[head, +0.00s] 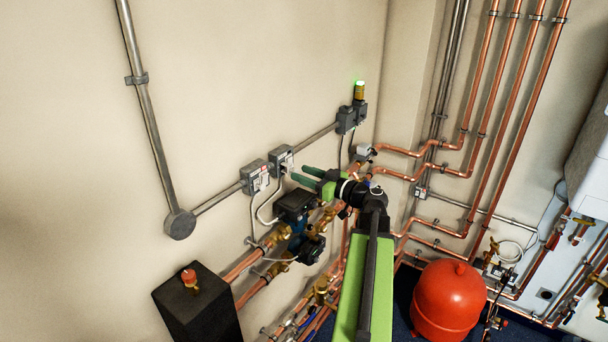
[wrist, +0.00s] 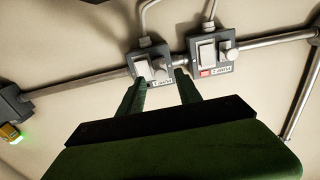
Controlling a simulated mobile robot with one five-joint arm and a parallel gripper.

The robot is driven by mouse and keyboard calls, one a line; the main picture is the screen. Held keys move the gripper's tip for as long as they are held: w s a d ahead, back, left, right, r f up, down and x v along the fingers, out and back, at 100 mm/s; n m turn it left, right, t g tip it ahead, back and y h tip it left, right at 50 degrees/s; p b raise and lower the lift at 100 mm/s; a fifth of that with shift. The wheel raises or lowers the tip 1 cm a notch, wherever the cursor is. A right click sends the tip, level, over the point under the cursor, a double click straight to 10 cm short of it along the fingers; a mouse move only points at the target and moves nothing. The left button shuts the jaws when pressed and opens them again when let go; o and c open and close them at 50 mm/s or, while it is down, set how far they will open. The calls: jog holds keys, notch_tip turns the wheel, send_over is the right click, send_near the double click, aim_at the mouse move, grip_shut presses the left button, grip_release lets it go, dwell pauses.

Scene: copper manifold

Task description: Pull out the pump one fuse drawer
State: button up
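Two grey switch boxes sit on the wall conduit. The wrist view, turned over, shows the pump one box (wrist: 148,62) at left; its small label seems to read PUMP 1. The same box is the right one (head: 282,158) in the head view. Its small grey fuse drawer (wrist: 160,73) stands beside a pale switch plate. My gripper (wrist: 159,80) is open and empty, with its green fingertips on either side of the drawer in the wrist view. I cannot tell whether they touch it. In the head view my gripper (head: 304,174) points at the box from the right.
The pump two box (wrist: 210,55) with a red mark is close beside it, at left in the head view (head: 255,177). A blue-black pump (head: 294,204) and copper pipes lie below. A lit beacon (head: 359,90) is to the right.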

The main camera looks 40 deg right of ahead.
jog(key=s+d, duration=0.2)
jog(key=s, duration=1.4)
jog(key=shift+s+d, duration=0.2)
jog(key=shift+s, duration=0.2)
